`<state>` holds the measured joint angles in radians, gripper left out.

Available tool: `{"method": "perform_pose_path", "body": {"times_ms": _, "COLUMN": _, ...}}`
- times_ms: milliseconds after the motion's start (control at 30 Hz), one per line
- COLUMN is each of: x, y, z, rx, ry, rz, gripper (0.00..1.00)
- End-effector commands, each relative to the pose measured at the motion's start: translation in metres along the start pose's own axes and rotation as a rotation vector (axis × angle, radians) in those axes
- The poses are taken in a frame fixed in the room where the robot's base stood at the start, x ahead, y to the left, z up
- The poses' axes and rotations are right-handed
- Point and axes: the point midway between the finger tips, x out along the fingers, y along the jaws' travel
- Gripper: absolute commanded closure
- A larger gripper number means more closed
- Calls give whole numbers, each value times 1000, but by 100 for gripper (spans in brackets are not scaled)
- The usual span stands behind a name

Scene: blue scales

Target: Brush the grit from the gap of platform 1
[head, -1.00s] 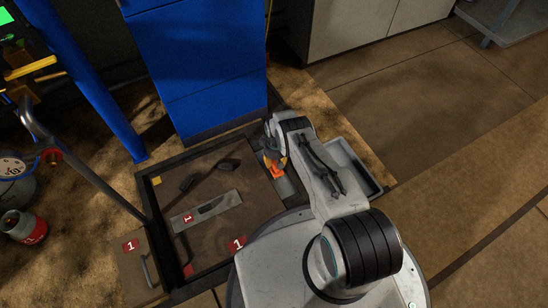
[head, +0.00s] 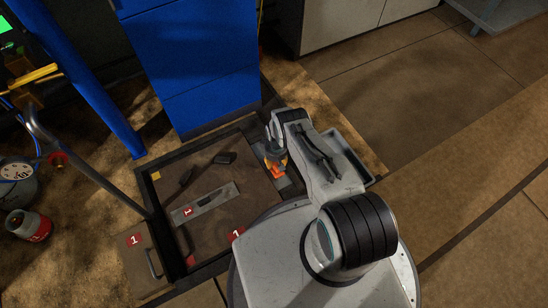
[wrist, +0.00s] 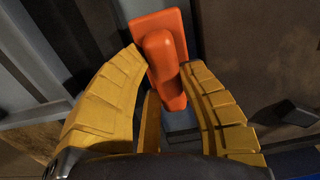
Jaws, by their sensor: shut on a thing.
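My gripper (head: 274,152) is over the platform's right side, near the frame. In the wrist view its yellow fingers (wrist: 165,95) are shut on an orange handle (wrist: 160,55) with a flat, squarish orange end. The orange piece also shows below the gripper in the head view (head: 276,168). I cannot make out bristles. The gap shows as a dark line along the plate; grit in it is too small to tell.
A grey slotted plate (head: 220,198) and dark pieces (head: 224,158) lie on the platform. A grey tray (head: 350,152) is right of my arm. A blue cabinet (head: 190,70) stands behind, a blue post (head: 100,95) and a bent pipe (head: 85,170) left. Floor is clear at right.

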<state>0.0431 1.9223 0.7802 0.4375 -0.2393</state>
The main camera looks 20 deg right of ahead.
Motion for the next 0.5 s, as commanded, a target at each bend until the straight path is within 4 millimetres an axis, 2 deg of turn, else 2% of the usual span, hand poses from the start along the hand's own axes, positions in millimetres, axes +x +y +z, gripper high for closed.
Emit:
{"method": "perform_pose_path", "body": {"times_ms": 233, "x": -1, "y": 0, "z": 13, "rx": 0, "ry": -1, "rz": 0, "gripper": 99}}
{"method": "perform_pose_path", "body": {"times_ms": 500, "x": 2, "y": 0, "z": 16, "rx": 0, "ry": 1, "rz": 0, "gripper": 99}}
